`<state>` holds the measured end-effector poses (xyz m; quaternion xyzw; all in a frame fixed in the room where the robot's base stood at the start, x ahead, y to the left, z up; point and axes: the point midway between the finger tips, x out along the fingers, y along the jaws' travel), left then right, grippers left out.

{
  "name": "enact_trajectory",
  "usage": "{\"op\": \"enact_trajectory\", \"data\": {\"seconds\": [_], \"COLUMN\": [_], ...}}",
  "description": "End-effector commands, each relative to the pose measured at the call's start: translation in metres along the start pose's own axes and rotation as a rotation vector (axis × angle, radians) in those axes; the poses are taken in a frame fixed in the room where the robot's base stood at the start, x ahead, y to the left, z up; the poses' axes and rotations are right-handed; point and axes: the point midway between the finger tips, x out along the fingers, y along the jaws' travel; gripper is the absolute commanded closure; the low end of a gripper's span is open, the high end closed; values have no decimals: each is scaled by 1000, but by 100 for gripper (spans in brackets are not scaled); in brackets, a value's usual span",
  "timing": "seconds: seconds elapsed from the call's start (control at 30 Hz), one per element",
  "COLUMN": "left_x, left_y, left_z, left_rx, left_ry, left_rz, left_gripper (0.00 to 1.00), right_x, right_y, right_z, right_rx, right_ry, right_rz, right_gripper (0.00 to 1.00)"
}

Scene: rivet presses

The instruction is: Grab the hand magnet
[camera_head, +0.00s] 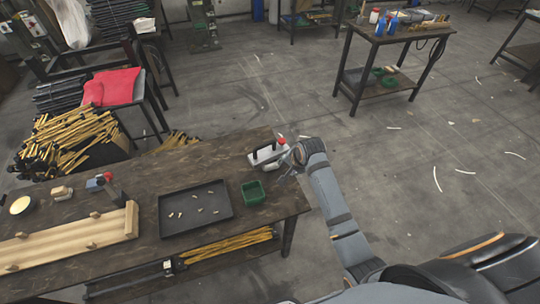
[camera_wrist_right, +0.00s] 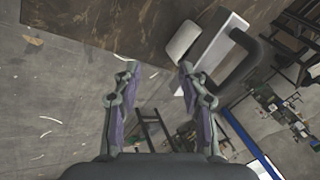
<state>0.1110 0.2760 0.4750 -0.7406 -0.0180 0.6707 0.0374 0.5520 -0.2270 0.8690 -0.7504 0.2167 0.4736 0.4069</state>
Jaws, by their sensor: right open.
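The hand magnet (camera_head: 267,154) is a pale grey block with a black handle and a red knob. It sits at the far right corner of the wooden workbench (camera_head: 140,178). In the right wrist view the hand magnet (camera_wrist_right: 213,52) shows at the upper right, with its black handle pointing right. My right gripper (camera_head: 286,172) is beside the magnet, on its right near side, at the bench edge. In the wrist view the right gripper (camera_wrist_right: 158,72) has its fingers apart with nothing between them. The right fingertip appears close to the block; contact cannot be told. My left gripper is not in view.
A green bin (camera_head: 253,194) stands just in front of the magnet. A black tray (camera_head: 195,208) with several small parts lies left of it. A wooden board (camera_head: 70,240) lies at the left.

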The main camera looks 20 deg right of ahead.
Motion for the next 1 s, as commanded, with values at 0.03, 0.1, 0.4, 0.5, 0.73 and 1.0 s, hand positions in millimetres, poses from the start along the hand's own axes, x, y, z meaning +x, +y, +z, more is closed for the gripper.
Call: {"op": "enact_trajectory", "data": {"seconds": [0.03, 0.1, 0.4, 0.5, 0.73, 1.0], "left_x": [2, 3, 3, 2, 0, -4], "left_y": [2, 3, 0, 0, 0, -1], "left_z": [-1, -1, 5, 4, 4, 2], "left_rx": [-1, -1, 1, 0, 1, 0], "left_ry": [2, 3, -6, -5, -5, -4], "left_rz": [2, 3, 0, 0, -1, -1], "left_gripper": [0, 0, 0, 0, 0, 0], "right_x": [-7, -19, -38, -25, 10, 25], "right_y": [-26, -56, -99, -100, -104, -106], "right_z": [-13, -27, -45, -45, -45, -41], "right_rx": [88, 219, 423, 423, 420, 420], "right_ry": [3, -3, -27, -29, -26, -28], "right_rz": [-33, -69, -115, -114, -114, -113], "right_gripper": [58, 58, 58, 58, 58, 58]}}
